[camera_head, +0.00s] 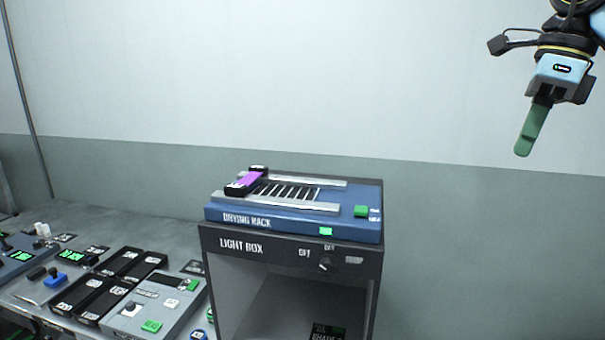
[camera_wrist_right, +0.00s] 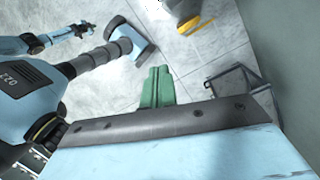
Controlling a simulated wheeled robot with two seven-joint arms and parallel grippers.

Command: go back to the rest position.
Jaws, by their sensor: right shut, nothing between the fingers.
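My right gripper (camera_head: 530,132) hangs in the air at the upper right of the head view, in front of the wall and well above and to the right of the drying rack. Its green fingers are together with nothing between them. They also show side by side in the right wrist view (camera_wrist_right: 157,88), over a tiled floor. My left gripper is not in the head view.
A blue drying rack (camera_head: 290,222) sits on a black light box (camera_head: 215,238). A purple strip with black ends (camera_head: 248,182) lies on the rack's left. Grey control panels and black trays (camera_head: 95,300) cover the bench at left. Space around my right gripper is clear.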

